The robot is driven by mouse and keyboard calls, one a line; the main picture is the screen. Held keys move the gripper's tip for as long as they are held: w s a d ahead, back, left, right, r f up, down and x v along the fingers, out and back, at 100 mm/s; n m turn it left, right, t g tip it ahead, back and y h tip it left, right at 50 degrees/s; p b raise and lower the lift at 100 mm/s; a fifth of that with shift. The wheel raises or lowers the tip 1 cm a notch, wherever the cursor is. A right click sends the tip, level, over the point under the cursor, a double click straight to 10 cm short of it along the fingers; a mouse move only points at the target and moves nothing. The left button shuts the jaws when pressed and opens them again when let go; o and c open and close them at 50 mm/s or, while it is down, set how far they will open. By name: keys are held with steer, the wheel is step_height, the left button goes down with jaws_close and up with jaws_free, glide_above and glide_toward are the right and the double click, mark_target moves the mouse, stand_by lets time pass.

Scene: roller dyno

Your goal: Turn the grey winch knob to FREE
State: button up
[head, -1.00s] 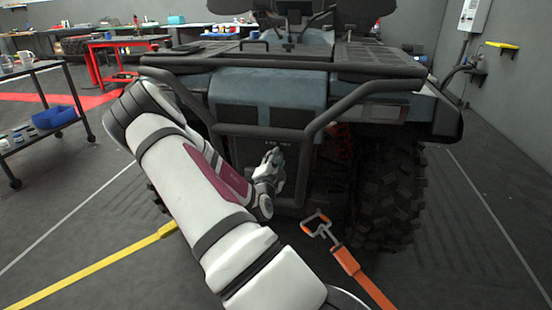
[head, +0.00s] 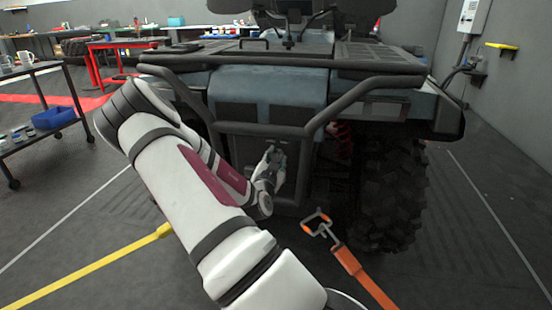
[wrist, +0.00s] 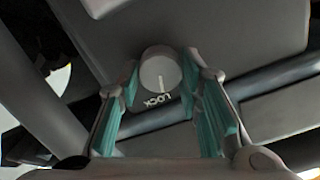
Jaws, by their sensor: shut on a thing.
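The grey winch knob (wrist: 160,72) is round, with a white pointer line, in the wrist view. The line points down the picture toward the word LOCK (wrist: 160,100). No FREE mark can be read. My gripper (wrist: 163,78) has its teal-padded fingers on either side of the knob and is shut on it. In the head view my gripper (head: 272,162) is at the dark rear panel of the vehicle (head: 268,90), below the bumper bar. It hides the knob there.
A black tubular bumper (head: 345,103) stands above and around the panel. An orange strap with a hook (head: 345,258) lies at right of my arm, a yellow strap (head: 110,260) at left. A tyre (head: 392,195) is to the right. A cart (head: 45,130) stands far left.

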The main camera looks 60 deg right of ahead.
steer(key=n, duration=0.6)
steer(key=shift+w+n+b, duration=0.1)
steer(key=shift+n+b, duration=0.2)
steer(key=n, duration=0.5)
steer(key=shift+n, duration=0.3)
steer(key=o, duration=1.2)
steer(key=shift+c, duration=0.2)
steer(key=shift+a, duration=0.1)
steer(key=v, duration=1.2)
